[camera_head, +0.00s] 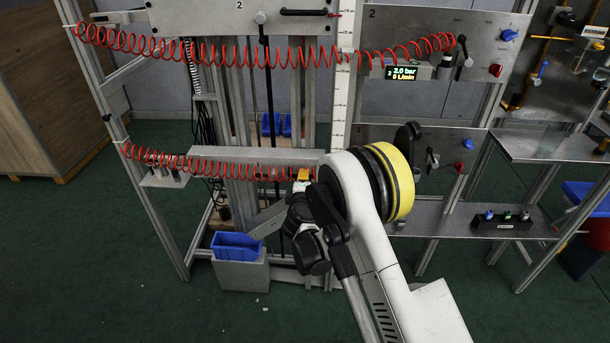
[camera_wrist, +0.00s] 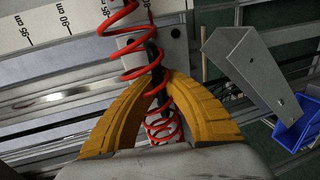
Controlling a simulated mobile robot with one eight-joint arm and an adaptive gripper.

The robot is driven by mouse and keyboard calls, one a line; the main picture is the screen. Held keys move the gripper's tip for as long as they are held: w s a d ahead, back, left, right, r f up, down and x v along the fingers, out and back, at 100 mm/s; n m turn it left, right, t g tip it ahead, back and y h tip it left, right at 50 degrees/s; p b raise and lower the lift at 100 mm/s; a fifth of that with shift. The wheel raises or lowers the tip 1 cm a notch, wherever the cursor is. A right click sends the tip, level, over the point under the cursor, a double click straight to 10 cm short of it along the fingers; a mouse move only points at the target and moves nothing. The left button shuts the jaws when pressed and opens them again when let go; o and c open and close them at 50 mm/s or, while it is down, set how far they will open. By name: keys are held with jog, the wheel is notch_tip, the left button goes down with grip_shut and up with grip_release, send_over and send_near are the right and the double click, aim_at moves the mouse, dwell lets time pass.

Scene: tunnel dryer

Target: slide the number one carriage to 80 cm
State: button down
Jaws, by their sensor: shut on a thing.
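The number one carriage (camera_head: 255,160) is the lower grey horizontal beam marked "1". It lies left of the white vertical scale (camera_head: 345,75), with a red coiled hose along it. My gripper (camera_head: 303,173) is at the beam's right end, partly hidden by my arm. In the wrist view my yellow fingers (camera_wrist: 160,84) are shut around a dark handle (camera_wrist: 154,58), in front of a grey plate (camera_wrist: 173,42). The red hose (camera_wrist: 125,45) partly covers the handle. The scale (camera_wrist: 45,22) shows at top left, tilted. I cannot tell the carriage's exact reading.
The upper carriage (camera_head: 205,18), marked "2", hangs above. A blue bin (camera_head: 236,245) stands below the beam; it also shows in the wrist view (camera_wrist: 298,128). A bent grey bracket (camera_wrist: 250,70) is right of my fingers. A control panel (camera_head: 440,150) is right of my arm.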

jog(key=c, duration=1.5)
grip_release()
jog(key=shift+f, duration=0.35)
jog(key=shift+o, duration=0.2)
jog(key=shift+r, duration=0.1)
jog(key=shift+s, duration=0.15)
jog(key=v, duration=0.7)
jog(key=shift+s+r, duration=0.15)
